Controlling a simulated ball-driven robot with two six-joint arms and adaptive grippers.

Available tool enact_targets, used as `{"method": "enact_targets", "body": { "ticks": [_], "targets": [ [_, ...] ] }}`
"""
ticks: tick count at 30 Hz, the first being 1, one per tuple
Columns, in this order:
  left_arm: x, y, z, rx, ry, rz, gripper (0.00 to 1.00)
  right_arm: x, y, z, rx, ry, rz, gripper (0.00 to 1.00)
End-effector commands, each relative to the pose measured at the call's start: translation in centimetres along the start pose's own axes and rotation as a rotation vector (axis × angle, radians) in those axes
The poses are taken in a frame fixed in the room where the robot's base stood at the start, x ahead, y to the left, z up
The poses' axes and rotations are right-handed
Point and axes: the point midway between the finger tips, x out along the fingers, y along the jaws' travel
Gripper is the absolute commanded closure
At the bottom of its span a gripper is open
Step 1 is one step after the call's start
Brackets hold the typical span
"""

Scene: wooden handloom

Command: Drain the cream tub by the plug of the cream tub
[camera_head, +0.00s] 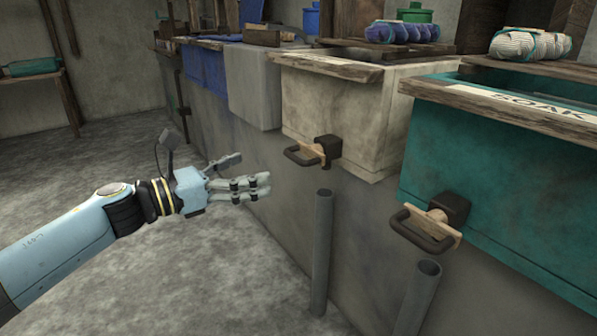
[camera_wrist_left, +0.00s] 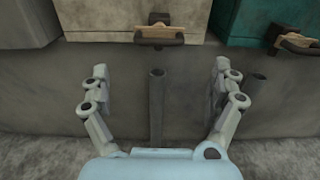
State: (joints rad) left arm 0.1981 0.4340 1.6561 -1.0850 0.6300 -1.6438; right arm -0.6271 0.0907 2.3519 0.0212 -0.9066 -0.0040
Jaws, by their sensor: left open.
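The cream tub (camera_head: 340,112) stands on a stone ledge in the middle of the head view, and its front also shows in the wrist view (camera_wrist_left: 100,22). Its plug (camera_head: 318,151) sits low on the front face, with a wooden piece and a dark loop handle; it shows at top centre in the wrist view (camera_wrist_left: 160,31). My left gripper (camera_head: 255,186) is open and empty, to the left of the plug and apart from it. In the wrist view its fingers (camera_wrist_left: 160,80) are spread wide, below the plug. My right gripper is not in view.
A teal tub (camera_head: 490,180) with a similar plug (camera_head: 430,224) stands to the right. Two upright grey pipes (camera_head: 322,250) rise in front of the ledge, one below the cream tub's plug. A grey tub (camera_head: 252,85) stands to the left. The floor at left is clear.

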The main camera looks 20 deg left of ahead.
Motion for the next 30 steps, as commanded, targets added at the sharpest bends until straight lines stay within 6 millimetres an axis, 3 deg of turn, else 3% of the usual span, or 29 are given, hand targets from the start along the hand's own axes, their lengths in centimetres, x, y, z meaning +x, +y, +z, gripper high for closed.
{"method": "enact_targets", "body": {
  "ticks": [18, 30],
  "targets": [
    [9.8, 0.0, -0.1, -0.006, -0.002, 0.001, 0.06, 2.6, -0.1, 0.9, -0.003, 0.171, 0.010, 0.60],
    [10.7, 0.0, 0.1, -0.004, -0.001, 0.001, 0.06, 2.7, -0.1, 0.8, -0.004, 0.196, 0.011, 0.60]
  ]
}}
